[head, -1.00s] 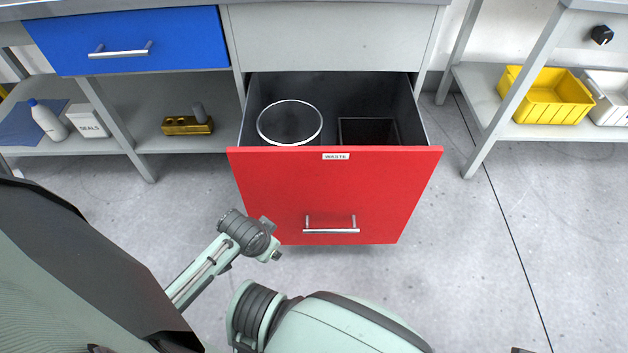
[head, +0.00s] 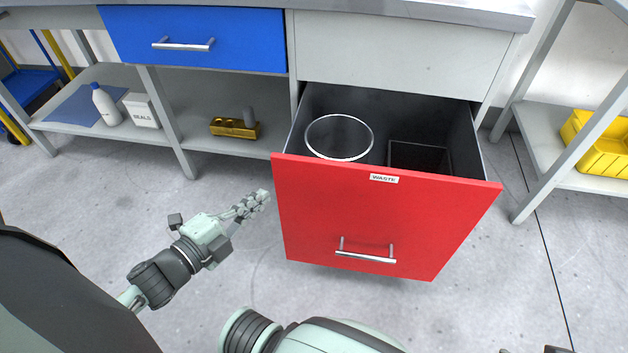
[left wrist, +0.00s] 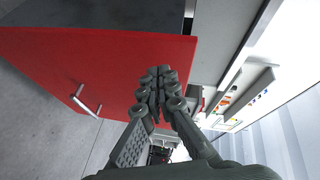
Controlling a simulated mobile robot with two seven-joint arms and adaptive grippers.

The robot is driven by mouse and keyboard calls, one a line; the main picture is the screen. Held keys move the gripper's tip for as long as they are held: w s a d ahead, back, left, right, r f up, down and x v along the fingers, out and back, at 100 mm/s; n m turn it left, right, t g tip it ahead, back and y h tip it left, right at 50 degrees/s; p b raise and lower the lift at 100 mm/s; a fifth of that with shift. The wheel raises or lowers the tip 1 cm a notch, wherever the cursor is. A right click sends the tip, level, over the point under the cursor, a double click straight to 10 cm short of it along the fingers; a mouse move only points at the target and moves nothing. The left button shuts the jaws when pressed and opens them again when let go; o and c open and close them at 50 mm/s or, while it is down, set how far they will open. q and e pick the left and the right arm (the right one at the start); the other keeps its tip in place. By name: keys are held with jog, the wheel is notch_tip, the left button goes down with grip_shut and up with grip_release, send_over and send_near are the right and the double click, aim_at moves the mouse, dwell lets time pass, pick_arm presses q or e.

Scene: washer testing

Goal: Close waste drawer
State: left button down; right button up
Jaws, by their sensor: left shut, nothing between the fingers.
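The red waste drawer (head: 385,225) is pulled well open, with a "WASTE" label and a metal bar handle (head: 366,256) on its front. Inside are a round bin (head: 339,137) and a dark square bin (head: 419,157). My left gripper (head: 264,196) is shut and empty, just left of the drawer front in the head view. In the left wrist view the shut fingers (left wrist: 160,72) overlap the red front (left wrist: 100,65) near its edge; I cannot tell whether they touch it. The handle shows at the left there. My right gripper is not clearly visible.
A closed blue drawer (head: 195,40) is at the upper left. The shelf below it holds a white bottle (head: 106,105), a seals box (head: 141,110) and a brass-coloured block (head: 235,129). A yellow bin (head: 600,145) sits on the right shelf. Floor around the drawer is clear.

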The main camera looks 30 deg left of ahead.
pick_arm(q)
jog(key=s+d+r+m+h, duration=0.3)
jog(key=s+d+m+h, duration=0.1)
jog(key=d+m+h, duration=0.15)
jog(key=m, duration=0.1)
send_near(334, 168)
jog(key=d, duration=0.3)
jog(key=shift+h, duration=0.25)
jog(key=w, duration=0.4)
jog(key=shift+w+a, duration=0.25)
jog(key=shift+w, duration=0.35)
pick_arm(e)
jog(key=shift+s+d+r, duration=0.15)
jog(key=shift+s+r, duration=0.2)
jog(key=shift+r, duration=0.15)
jog(key=shift+s+d+r, duration=0.1)
jog(key=shift+s+r, duration=0.2)
jog(key=shift+r, duration=0.2)
